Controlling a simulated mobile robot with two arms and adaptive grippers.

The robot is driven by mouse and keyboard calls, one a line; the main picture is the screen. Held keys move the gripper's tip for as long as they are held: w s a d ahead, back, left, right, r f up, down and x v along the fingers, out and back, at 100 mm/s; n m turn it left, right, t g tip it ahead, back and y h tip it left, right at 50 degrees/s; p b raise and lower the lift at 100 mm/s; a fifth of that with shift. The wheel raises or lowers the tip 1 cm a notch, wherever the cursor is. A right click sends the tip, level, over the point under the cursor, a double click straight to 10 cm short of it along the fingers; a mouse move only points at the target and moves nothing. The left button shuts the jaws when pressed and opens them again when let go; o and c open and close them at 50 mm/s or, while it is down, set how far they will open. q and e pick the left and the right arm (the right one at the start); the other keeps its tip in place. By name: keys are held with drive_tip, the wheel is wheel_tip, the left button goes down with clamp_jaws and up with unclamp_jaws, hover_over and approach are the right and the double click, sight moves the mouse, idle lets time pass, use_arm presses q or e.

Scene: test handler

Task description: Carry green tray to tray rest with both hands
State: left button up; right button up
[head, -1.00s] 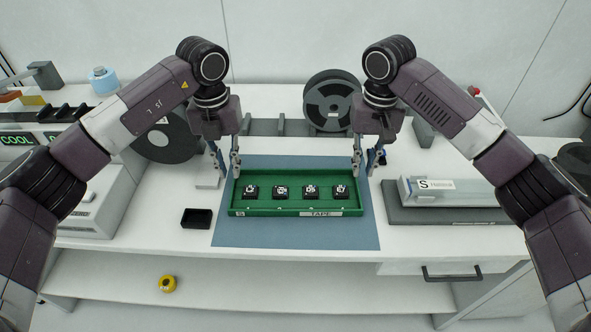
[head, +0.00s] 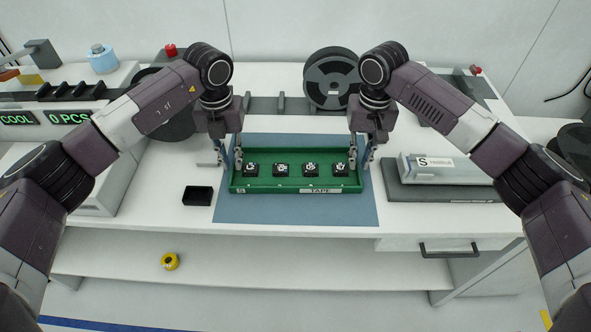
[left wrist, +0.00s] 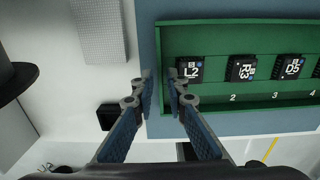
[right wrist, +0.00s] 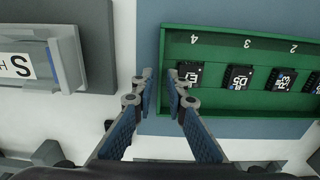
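The green tray (head: 296,186) lies flat on a blue mat, with several black chips in a row and a "TAPE" label on its front. My left gripper (head: 232,168) is at the tray's left end, and my right gripper (head: 361,166) at its right end. In the left wrist view, the left fingers (left wrist: 160,97) stand apart with the tray's end wall line between them. In the right wrist view, the right fingers (right wrist: 160,97) look the same. Contact with the walls is not visible. I cannot tell which thing is the tray rest.
The blue mat (head: 290,209) shows bare in front of the tray. A black bin (head: 198,195) stands left of it. A grey box marked S (head: 440,170) lies on a dark plate (head: 450,194) at right. A reel (head: 331,78) stands behind. A yellow roll (head: 170,261) is on the lower shelf.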

use_arm(q)
drive_tip(key=shift+w+f, duration=0.1)
drive_tip(key=shift+f, duration=0.6)
use_arm(e)
drive_tip(key=shift+w+f, duration=0.1)
drive_tip(key=shift+f, duration=0.6)
use_arm(q)
clamp_jaws()
use_arm(e)
drive_tip(key=shift+r, duration=0.1)
clamp_jaws()
use_arm(q)
drive_tip(key=shift+r, duration=0.25)
use_arm(e)
drive_tip(key=shift+r, duration=0.15)
